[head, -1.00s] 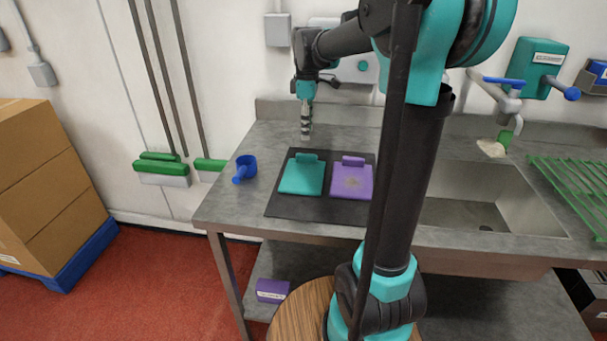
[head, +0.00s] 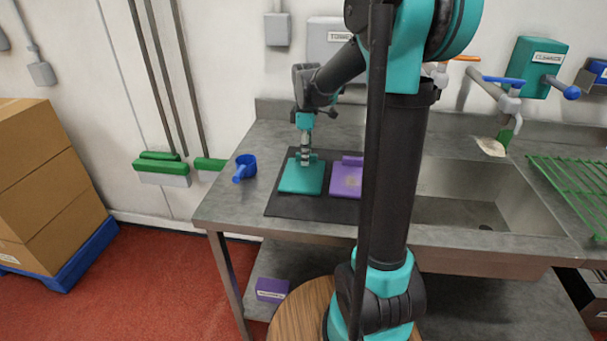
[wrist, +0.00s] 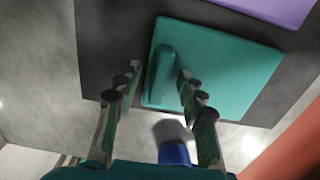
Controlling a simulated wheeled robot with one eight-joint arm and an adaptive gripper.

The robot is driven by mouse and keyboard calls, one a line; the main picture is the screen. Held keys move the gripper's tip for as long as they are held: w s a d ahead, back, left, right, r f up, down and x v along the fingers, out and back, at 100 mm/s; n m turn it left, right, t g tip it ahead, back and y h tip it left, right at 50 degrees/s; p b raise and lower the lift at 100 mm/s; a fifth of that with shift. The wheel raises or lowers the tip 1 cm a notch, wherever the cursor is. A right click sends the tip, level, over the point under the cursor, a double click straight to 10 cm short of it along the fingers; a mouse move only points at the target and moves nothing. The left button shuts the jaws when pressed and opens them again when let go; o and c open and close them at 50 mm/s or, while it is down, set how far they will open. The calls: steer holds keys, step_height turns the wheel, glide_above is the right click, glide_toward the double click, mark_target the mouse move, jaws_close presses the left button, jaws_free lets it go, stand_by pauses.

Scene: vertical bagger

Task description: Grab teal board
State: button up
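The teal board (head: 301,180) lies flat on a dark mat (head: 283,205) on the steel counter, with a raised grip along its far edge. In the wrist view the teal board (wrist: 225,70) shows this raised grip (wrist: 162,72) between my fingers. My gripper (head: 305,158) is low over the far edge of the board, pointing down. In the wrist view my gripper (wrist: 160,76) is open, one finger on each side of the grip, with gaps visible. Whether the fingertips touch the board cannot be told.
A purple board (head: 346,181) lies on the mat just right of the teal one, partly hidden by my arm. A blue scoop (head: 244,168) stands left of the mat. A sink (head: 470,205) is to the right. Bare counter (head: 225,205) lies at the left front.

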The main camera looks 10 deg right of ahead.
steer(key=shift+c, duration=0.3)
jaws_close()
steer(key=shift+r, duration=0.15)
